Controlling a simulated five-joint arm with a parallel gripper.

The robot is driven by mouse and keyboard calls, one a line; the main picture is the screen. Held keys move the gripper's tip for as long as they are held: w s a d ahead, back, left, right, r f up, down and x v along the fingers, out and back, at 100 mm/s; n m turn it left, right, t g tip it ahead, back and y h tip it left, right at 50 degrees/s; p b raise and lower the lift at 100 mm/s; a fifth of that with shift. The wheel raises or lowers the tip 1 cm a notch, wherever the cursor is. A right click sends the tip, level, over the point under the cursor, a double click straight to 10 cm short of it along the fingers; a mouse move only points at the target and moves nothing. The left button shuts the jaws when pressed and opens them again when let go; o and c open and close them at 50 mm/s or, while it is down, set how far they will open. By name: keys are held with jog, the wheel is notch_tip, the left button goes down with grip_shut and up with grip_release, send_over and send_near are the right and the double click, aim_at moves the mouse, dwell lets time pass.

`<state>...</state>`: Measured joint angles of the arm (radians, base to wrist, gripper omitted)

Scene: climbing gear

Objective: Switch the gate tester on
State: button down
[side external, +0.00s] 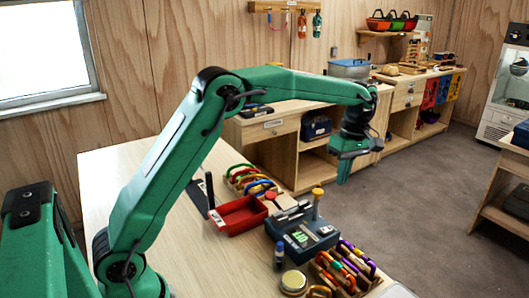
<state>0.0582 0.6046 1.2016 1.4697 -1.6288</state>
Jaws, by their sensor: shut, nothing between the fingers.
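The device that looks like the gate tester (318,240) is a blue-grey box near the right edge of the pale wooden table. A green display patch shows on its sloped face, and a yellow-topped post (317,203) stands at its back. Its switch is too small to make out. My gripper (343,178) hangs from the outstretched green arm, pointing down. It is shut and empty, well above and apart from the tester, behind it in the picture.
A red tray (238,215) sits left of the tester. A rack of coloured carabiners (250,180) stands behind the tray, and another (345,268) stands in front of the tester. A small blue bottle (279,256) and a round tin (293,281) are close by. The table's left part is clear.

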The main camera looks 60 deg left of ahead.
aim_at(323, 231)
dwell(0.3)
jog(key=shift+s+r+g, duration=0.1)
jog(key=shift+s+g, duration=0.2)
jog(key=shift+s, duration=0.4)
jog(key=s+f, duration=0.1)
jog(key=f, duration=0.8)
jog(key=s+f, duration=0.1)
jog(key=f, duration=0.3)
jog(key=shift+s+f, duration=0.35)
